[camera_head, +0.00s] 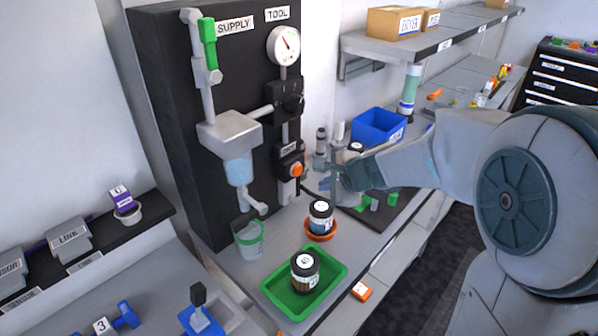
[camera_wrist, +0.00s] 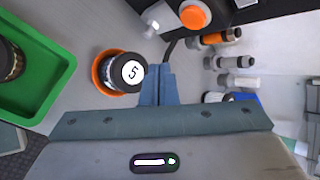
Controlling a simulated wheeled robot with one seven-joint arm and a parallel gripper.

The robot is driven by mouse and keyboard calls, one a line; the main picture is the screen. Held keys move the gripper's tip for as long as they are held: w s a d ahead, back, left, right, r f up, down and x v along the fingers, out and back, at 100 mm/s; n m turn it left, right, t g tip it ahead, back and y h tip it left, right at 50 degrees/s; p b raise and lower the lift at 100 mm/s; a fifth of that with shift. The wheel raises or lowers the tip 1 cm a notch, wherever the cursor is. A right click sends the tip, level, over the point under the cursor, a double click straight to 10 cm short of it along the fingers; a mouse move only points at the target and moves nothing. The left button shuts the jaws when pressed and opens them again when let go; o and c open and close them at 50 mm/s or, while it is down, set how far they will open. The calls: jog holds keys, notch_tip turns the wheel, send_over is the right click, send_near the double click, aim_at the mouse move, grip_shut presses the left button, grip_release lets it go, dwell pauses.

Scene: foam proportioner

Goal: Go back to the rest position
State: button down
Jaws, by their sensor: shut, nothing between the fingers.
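My gripper (camera_wrist: 158,86) shows in the wrist view with its two blue fingers together and nothing between them. In the head view my arm reaches in from the right, and the gripper (camera_head: 338,178) hangs over the bench beside the black panel. A jar with a black lid marked 5 (camera_wrist: 130,72) stands in an orange dish (camera_wrist: 103,72), just left of the fingers in the wrist view and apart from them. The same jar (camera_head: 321,215) shows in the head view, below the gripper.
A green tray (camera_head: 338,275) holds another black-lidded jar (camera_head: 305,270). A clear cup (camera_head: 249,240) stands under the panel's spout. The panel (camera_head: 165,75) carries a gauge and an orange button (camera_head: 296,170). A blue bin (camera_head: 380,127) and a shelf (camera_head: 440,35) lie behind the arm.

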dwell(0.3)
jog(key=shift+s+d+r+n, duration=0.1)
jog(key=shift+s+r+n, duration=0.05)
jog(key=shift+s+n, duration=0.2)
jog(key=s+d+n+g+h, duration=0.2)
jog(key=s+d+n, duration=0.5)
jog(key=s, duration=0.4)
jog(key=s+d+n+g+h, duration=0.2)
jog(key=s+d+n, duration=0.5)
jog(key=s, duration=0.5)
jog(key=shift+r+n+h, duration=0.15)
jog(key=shift+n+h, duration=0.2)
jog(key=shift+h, duration=0.55)
dwell(1.6)
